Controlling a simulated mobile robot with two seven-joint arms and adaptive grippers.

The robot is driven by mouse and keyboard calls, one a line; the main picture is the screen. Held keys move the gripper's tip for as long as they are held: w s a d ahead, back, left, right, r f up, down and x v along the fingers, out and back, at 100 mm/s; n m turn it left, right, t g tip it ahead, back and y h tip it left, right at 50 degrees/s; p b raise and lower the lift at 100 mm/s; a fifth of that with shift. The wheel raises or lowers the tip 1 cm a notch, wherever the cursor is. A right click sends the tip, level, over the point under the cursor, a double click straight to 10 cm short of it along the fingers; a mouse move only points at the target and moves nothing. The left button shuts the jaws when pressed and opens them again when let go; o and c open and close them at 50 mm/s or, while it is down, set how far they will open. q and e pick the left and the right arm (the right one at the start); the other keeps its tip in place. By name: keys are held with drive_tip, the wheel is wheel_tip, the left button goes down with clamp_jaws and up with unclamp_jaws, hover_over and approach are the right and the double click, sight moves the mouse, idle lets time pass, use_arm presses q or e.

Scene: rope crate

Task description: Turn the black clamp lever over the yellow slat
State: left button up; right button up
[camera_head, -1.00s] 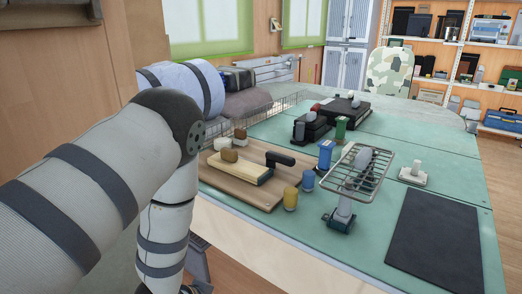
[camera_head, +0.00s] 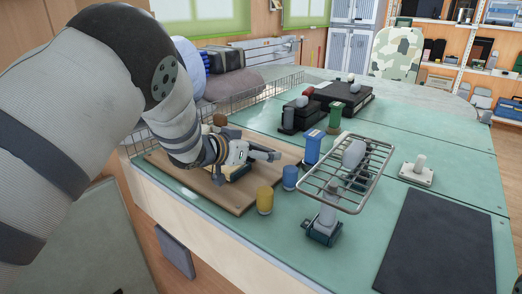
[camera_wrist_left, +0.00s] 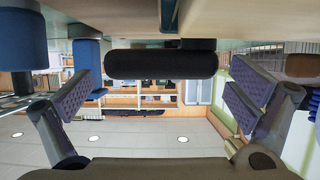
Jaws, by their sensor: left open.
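The wooden board (camera_head: 236,204) lies on the green table at the near left. The yellow slat (camera_head: 240,173) on it is mostly covered by my left gripper (camera_head: 264,156) in the head view. My left gripper reaches low over the board with its fingers pointing right. In the left wrist view the black clamp lever (camera_wrist_left: 160,65) is a dark rounded bar across the space between the fingers. The left gripper (camera_wrist_left: 163,82) is open, one finger on each side of the lever, with gaps at both ends. In the head view the lever cannot be told apart from the gripper. My right gripper is out of view.
A yellow cylinder (camera_head: 265,200) and a blue cylinder (camera_head: 290,178) stand right of the board. A blue bin (camera_head: 313,147) and a wire rack (camera_head: 345,175) on a stand are further right. A black mat (camera_head: 437,243) lies at the right.

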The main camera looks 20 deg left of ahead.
use_arm(q)
drive_tip(key=shift+x, duration=0.8)
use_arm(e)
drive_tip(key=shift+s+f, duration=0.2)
use_arm(q)
drive_tip(key=shift+r, duration=0.1)
drive_tip(key=shift+c, duration=0.2)
